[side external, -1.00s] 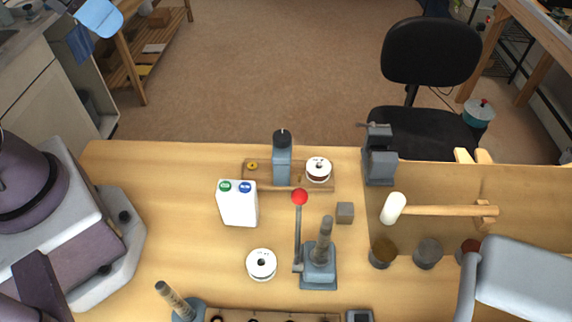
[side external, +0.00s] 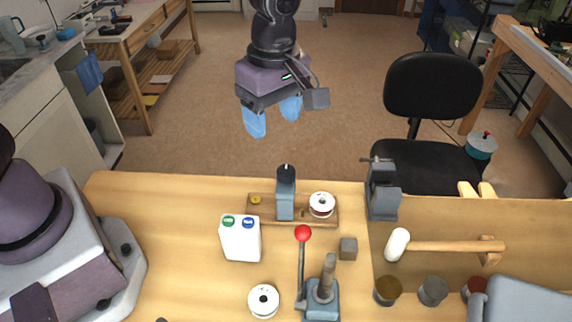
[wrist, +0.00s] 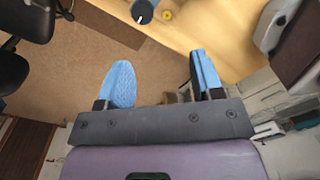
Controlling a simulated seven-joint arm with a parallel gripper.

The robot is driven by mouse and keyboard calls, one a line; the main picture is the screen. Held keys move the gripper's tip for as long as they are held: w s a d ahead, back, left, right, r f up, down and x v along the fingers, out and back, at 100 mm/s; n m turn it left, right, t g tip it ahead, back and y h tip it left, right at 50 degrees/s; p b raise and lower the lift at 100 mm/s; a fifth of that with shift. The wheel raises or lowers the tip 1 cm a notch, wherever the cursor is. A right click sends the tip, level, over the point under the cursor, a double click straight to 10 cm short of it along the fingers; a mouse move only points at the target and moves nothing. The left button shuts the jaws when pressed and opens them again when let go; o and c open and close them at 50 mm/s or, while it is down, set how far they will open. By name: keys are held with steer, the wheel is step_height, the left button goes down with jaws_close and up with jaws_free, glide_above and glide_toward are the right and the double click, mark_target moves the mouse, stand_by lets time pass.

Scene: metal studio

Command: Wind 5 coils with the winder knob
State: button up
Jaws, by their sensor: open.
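The winder (side external: 285,200) stands at the back edge of the wooden bench, a blue-grey post on a wooden base. Its dark knob (side external: 286,172) is on top, and a white-flanged spool (side external: 321,205) sits on the base's right side. A small brass piece (side external: 256,200) is on the left. My gripper (side external: 273,115) has blue fingers, spread open and empty, above and beyond the winder, apart from it. In the wrist view the open fingers (wrist: 160,68) show, with the knob (wrist: 143,11) and brass piece (wrist: 166,15) at the top edge.
A white box (side external: 240,240) with green and blue caps stands in front of the winder. A red-knobbed lever press (side external: 320,295), grey cube (side external: 348,248), loose white spool (side external: 263,301), grey vise (side external: 382,190) and mallet (side external: 440,245) are nearby. Floor lies beneath my gripper.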

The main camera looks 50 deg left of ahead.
mark_target(286, 170)
steer(key=f+n, duration=0.3)
steer(key=f, duration=0.1)
steer(key=w+f+n, duration=0.1)
steer(key=f+n, duration=0.2)
steer(key=f, duration=0.1)
steer(key=w+f+n, duration=0.1)
steer(key=f+n, duration=0.2)
steer(key=f, duration=0.1)
steer(key=shift+w+d+f, duration=0.1)
steer(key=shift+d+f, duration=0.05)
steer(key=shift+d, duration=0.1)
steer(key=c, duration=0.9)
